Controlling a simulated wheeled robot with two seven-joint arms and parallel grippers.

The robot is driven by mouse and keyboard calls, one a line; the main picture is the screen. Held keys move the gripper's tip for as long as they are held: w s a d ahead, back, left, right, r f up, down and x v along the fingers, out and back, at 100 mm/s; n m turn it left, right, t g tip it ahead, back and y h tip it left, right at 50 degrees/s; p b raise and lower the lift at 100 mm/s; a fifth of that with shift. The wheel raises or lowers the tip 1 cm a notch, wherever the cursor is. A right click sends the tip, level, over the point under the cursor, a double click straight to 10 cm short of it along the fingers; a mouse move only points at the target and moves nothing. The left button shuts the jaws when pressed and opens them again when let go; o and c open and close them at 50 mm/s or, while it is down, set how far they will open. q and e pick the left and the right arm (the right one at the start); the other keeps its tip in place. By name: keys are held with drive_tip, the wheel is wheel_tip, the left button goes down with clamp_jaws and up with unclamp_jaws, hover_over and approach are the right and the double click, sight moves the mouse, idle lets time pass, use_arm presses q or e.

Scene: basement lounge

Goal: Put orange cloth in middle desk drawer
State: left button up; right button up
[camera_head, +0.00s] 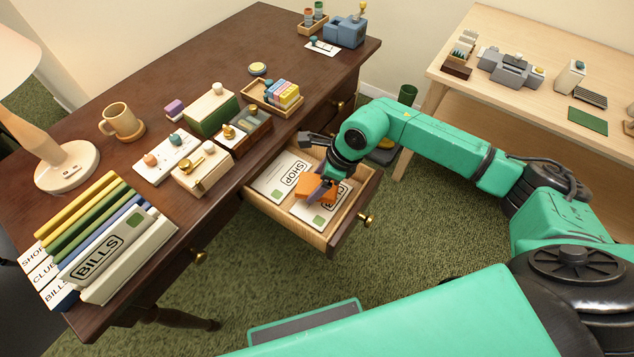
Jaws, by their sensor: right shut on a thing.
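The dark wooden desk (150,62) fills the left of the head view. One of its drawers (317,240) is pulled open, with pale wooden sides and brass knobs on its front. The orange cloth (310,188) is in the drawer space, over the papers. My right gripper (322,190) reaches down into the open drawer and is shut on the cloth. The fingertips are partly hidden by the cloth and wrist, and I cannot tell whether the cloth touches the papers. My left gripper is not in view.
A lamp (66,166), mug (121,122), BILLS folders (110,255) and small boxes crowd the desktop. Other drawers, one with a knob (197,255), look shut. A light wooden table (470,88) with small items stands at the right.

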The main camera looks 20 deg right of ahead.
drive_tip(key=shift+f, duration=0.4)
drive_tip(key=shift+f+b, duration=0.65)
drive_tip(key=shift+b, duration=0.05)
drive_tip(key=shift+r, duration=0.1)
drive_tip(key=o, duration=1.1)
drive_tip(key=shift+o, duration=0.2)
drive_tip(key=shift+r+p, duration=0.2)
drive_tip(key=shift+p, duration=0.1)
drive_tip(key=shift+r+p, duration=0.6)
drive_tip(key=v, duration=1.1)
drive_tip(key=shift+d+r, duration=0.2)
drive_tip(key=shift+r, duration=0.1)
